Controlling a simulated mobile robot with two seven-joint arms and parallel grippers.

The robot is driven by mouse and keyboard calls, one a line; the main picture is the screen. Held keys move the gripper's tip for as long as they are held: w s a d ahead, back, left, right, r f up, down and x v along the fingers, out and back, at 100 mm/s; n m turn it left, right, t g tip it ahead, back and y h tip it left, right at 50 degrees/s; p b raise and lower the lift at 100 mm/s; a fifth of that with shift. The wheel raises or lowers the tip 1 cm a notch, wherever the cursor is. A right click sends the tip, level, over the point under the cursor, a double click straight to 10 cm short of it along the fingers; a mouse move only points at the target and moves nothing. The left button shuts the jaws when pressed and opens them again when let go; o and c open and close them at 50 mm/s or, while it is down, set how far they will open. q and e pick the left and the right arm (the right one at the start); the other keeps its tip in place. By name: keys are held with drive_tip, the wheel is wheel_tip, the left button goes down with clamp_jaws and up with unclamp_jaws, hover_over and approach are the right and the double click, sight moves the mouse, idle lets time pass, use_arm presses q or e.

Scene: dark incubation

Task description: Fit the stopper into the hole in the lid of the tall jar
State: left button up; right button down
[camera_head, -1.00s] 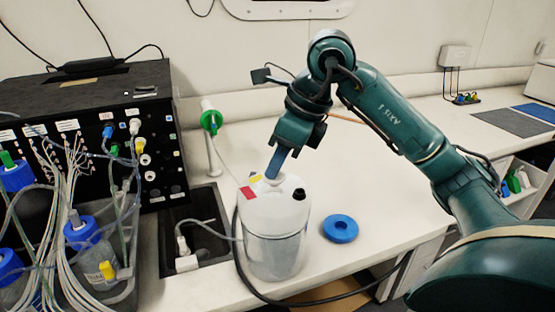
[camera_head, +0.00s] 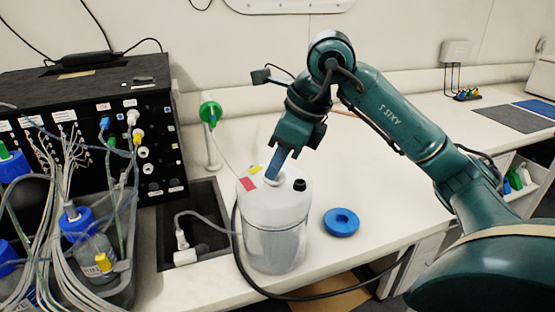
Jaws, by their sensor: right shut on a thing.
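The tall jar (camera_head: 276,245) is a pale, translucent container with a white lid (camera_head: 266,200), standing upright near the front edge of the bench. The lid carries red and yellow marks and a small black plug (camera_head: 299,185). My right gripper (camera_head: 274,176) points down at the lid, its blue fingers closed over a small white piece, which seems to be the stopper (camera_head: 271,181). The stopper is mostly hidden by the fingers. It is at the lid's top, but I cannot tell whether it sits in the hole. My left gripper is out of view.
A dark cable (camera_head: 238,262) loops round the jar's front. A black box (camera_head: 90,125) with many tubes, a tray of blue-capped bottles (camera_head: 92,250) and a sunken basin (camera_head: 200,217) are at left. The bench behind the ring is clear.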

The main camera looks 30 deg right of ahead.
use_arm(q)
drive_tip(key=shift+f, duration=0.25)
use_arm(e)
drive_tip(key=shift+f, duration=0.4)
drive_tip(key=c, duration=1.3)
unclamp_jaws()
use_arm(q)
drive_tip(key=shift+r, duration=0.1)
use_arm(e)
drive_tip(key=shift+r, duration=0.1)
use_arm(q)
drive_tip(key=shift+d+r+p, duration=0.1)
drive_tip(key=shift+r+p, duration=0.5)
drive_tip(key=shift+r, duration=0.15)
use_arm(e)
drive_tip(key=v, duration=1.3)
drive_tip(key=shift+d, duration=0.1)
